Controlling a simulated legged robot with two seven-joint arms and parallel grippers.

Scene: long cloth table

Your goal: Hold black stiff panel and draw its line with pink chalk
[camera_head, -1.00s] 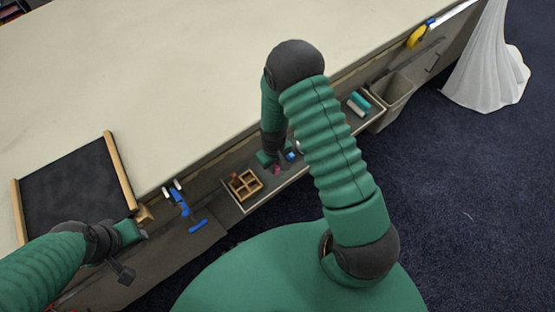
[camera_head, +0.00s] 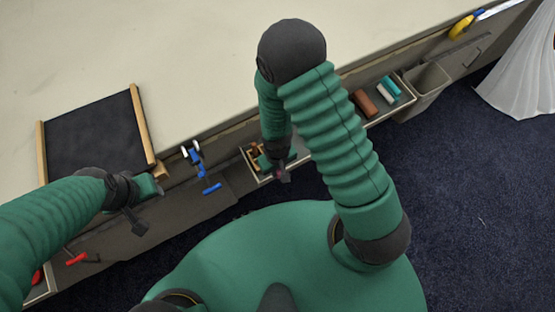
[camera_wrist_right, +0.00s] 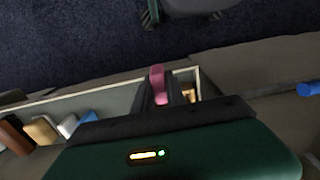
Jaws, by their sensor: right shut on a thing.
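The black stiff panel (camera_head: 97,138) lies on the cloth table at the left in the head view, with wooden rails along two sides. My left gripper (camera_head: 158,184) is beside the panel's near right corner, close to a small wooden block (camera_head: 161,170); its fingers are too unclear to tell whether they are open. My right gripper (camera_head: 282,174) is over the tray at the table's front. It is shut on the pink chalk (camera_wrist_right: 157,84), which sticks out from the fingers in the right wrist view.
A narrow tray (camera_head: 345,133) along the table front holds a brown block (camera_head: 364,103) and white and teal pieces. A bin (camera_head: 424,88) stands to its right. A blue tool (camera_head: 196,161) hangs on the front edge. The tabletop beyond is clear.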

